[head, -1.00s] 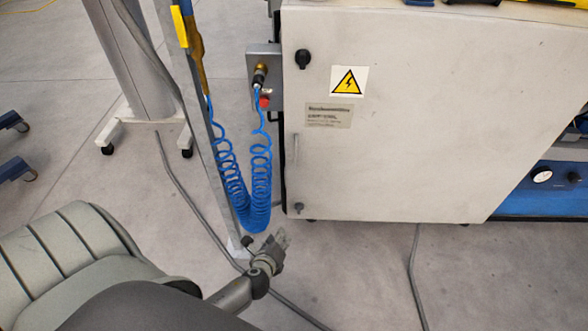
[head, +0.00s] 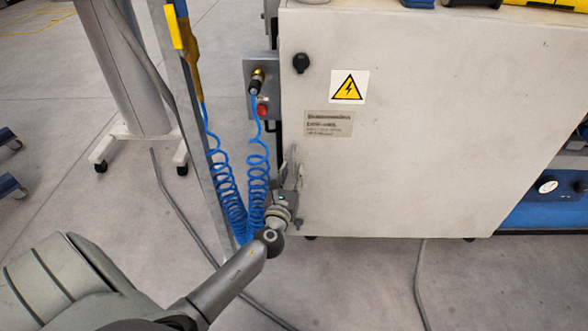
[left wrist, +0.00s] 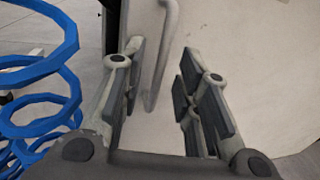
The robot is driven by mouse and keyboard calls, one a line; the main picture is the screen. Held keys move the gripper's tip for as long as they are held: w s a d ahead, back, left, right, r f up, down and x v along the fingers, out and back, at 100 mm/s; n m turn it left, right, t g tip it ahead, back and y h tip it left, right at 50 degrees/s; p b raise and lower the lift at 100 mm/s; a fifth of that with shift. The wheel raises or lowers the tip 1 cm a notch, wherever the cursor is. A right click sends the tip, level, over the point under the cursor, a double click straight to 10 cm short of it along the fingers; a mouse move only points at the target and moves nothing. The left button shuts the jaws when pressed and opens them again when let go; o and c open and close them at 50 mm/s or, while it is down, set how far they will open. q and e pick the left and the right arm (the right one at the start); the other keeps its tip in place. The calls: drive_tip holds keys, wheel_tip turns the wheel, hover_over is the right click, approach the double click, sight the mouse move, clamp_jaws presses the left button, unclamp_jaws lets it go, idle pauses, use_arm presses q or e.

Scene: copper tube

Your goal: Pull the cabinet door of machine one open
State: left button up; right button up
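The cabinet door (head: 420,130) is the large off-white front panel with a yellow warning sign; it looks shut. In the left wrist view the door surface (left wrist: 245,50) fills the right side. Its thin grey bar handle (left wrist: 163,58) stands there between the two fingers of my left gripper (left wrist: 160,62), which is open and not closed on it. In the head view my left gripper (head: 291,172) is at the door's left edge, and its fingers hide most of the handle. Whether a finger touches the handle I cannot tell. My right gripper is not in view.
A blue coiled air hose (head: 230,195) hangs just left of my gripper, beside a grey post. A small box with a red button (head: 262,108) is at the cabinet's left side. A cable (head: 420,285) lies on the floor, which is otherwise clear before the door.

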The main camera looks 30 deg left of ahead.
use_arm(q)
drive_tip(key=shift+x, duration=1.4)
drive_tip(key=shift+c, duration=0.2)
clamp_jaws()
